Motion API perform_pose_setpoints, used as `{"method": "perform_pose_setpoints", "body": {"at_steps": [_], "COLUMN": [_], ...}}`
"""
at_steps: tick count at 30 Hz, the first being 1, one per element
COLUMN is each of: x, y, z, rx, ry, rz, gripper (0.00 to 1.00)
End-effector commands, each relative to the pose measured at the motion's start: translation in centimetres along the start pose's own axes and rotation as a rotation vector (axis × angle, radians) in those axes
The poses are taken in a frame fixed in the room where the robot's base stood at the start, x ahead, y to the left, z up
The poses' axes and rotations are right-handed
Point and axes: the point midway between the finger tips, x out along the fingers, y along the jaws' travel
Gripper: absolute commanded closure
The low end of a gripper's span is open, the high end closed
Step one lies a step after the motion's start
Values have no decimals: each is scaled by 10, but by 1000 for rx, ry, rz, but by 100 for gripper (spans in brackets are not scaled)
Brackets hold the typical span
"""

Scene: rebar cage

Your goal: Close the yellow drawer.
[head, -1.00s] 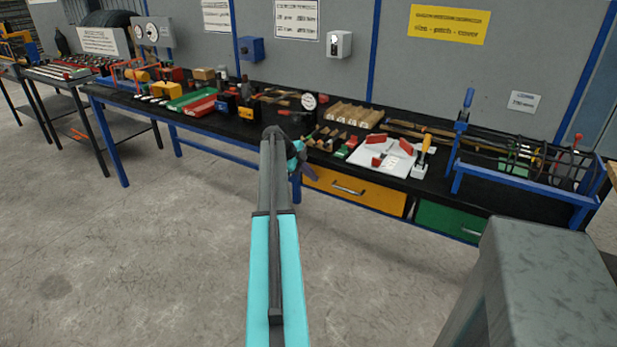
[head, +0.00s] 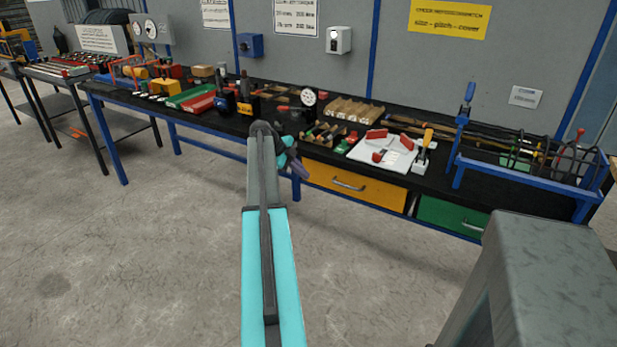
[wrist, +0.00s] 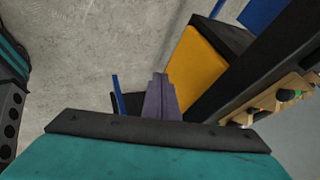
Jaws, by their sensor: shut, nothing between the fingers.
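The yellow drawer (head: 352,189) is under the black workbench top, with a pale bar handle on its front. Its yellow front also shows in the wrist view (wrist: 196,72), right of the fingers. A dark gap shows at its right end; how far it stands out is hard to tell. My gripper (head: 301,171) is at the drawer's left end in the head view, partly hidden behind my arm. In the wrist view its purple fingers (wrist: 160,92) are together and empty, close beside the yellow front. Whether they touch it I cannot tell.
A green drawer (head: 450,217) is right of the yellow one. The workbench top (head: 345,172) carries tools, trays and a white board (head: 384,152). A blue rack with rebar (head: 525,178) stands at its right end. The floor (head: 150,250) in front is clear.

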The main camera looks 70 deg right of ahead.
Motion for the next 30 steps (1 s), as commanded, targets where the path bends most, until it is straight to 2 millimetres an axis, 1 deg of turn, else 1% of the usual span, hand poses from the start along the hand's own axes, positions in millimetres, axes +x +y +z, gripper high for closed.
{"method": "perform_pose_setpoints", "body": {"at_steps": [3, 9, 15, 19, 30], "x": [-20, -50, -70, -75, -75], "y": [0, 1, 1, 1, 2], "z": [1, 1, 1, 2, 2], "rx": [-1, -1, -2, -2, -2], "ry": [-1, -1, -1, -1, -1], "rz": [-1, 0, 1, 0, 1], "gripper": [100, 100, 100, 100, 100]}}
